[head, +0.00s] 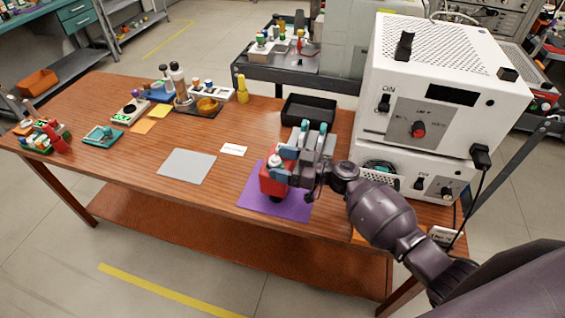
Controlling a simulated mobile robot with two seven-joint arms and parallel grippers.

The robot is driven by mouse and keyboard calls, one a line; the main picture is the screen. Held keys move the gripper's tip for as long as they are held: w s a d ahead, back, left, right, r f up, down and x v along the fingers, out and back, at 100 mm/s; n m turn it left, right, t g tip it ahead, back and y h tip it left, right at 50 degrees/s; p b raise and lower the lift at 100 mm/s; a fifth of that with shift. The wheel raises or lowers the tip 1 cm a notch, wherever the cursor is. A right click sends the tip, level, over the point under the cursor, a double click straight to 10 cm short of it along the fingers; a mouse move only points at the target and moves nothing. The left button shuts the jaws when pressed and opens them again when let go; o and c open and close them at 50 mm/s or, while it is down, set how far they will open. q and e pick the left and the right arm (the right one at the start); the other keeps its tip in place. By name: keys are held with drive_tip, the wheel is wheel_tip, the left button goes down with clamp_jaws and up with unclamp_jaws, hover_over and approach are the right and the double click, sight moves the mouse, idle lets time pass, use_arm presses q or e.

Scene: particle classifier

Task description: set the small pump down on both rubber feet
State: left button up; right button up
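The small pump (270,184) shows as a red block with a pale blue and white part on top and a dark part below. It is at the purple mat (252,196) near the table's front edge. My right gripper (287,168) reaches in from the right and is closed around the pump's upper right side. The pump looks roughly upright. I cannot tell whether its dark underside touches the mat; the rubber feet are not clear. My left gripper is not in view.
A black tray (308,109) stands behind my gripper. White instruments (440,70) rise close on the right. A grey mat (187,166) and a white label (233,150) lie to the left, with bare wood around them. Bottles and small items stand farther left.

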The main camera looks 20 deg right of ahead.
drive_tip(key=shift+r, duration=0.1)
drive_tip(key=shift+r, duration=0.15)
drive_tip(key=shift+s+d+p, duration=0.15)
drive_tip(key=shift+d+p, duration=0.1)
drive_tip(key=shift+p, duration=0.05)
drive_tip(key=b+v, duration=0.1)
drive_tip(key=v, duration=0.6)
drive_tip(key=shift+b, duration=0.35)
